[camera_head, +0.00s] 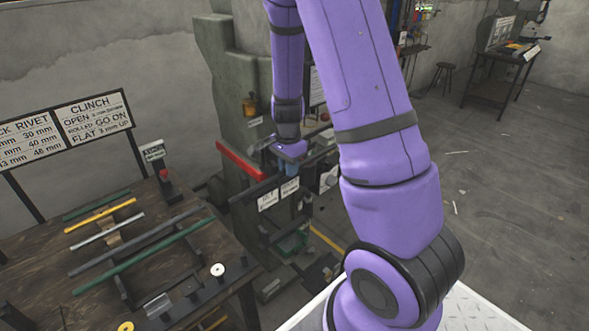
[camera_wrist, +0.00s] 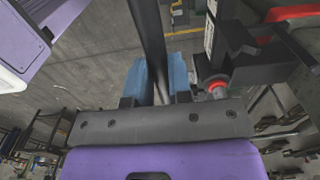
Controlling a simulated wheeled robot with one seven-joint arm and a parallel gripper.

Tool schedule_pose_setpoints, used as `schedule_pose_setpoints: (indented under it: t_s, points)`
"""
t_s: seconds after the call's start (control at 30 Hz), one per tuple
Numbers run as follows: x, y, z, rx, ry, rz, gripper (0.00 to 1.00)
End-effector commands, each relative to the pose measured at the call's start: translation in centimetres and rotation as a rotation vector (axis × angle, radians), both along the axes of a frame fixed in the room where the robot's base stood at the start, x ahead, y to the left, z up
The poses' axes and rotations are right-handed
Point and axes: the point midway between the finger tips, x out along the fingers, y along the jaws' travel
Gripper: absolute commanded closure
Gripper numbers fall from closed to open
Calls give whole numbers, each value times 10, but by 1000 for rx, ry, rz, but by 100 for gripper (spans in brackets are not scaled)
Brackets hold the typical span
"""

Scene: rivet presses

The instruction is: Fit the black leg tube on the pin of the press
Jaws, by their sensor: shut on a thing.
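My gripper (camera_wrist: 160,85) is shut on the black leg tube (camera_wrist: 148,35), which runs up between the two blue finger pads in the wrist view. In the head view my gripper (camera_head: 289,166) is in front of the green press (camera_head: 222,70), low beside its working parts. The tube is hard to tell from the dark press parts there. In the wrist view a dark press part with a red ring (camera_wrist: 217,86) lies just right of the fingers. I cannot make out the pin, or whether the tube touches it.
A red bar (camera_head: 240,160) juts from the press at left of my gripper. A wooden table (camera_head: 40,255) at left holds several coloured tubes, including a green one (camera_head: 145,258). A far table (camera_head: 497,75) and a stool (camera_head: 440,75) stand at upper right. The floor at right is mostly clear.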

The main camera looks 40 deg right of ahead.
Motion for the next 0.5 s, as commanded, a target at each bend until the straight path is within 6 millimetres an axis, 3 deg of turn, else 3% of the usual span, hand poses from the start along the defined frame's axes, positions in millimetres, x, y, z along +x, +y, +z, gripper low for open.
schedule_pose_setpoints:
  t_s: [0.5]
  points:
    - [44, 1, -7, -1, -1, 0, 100]
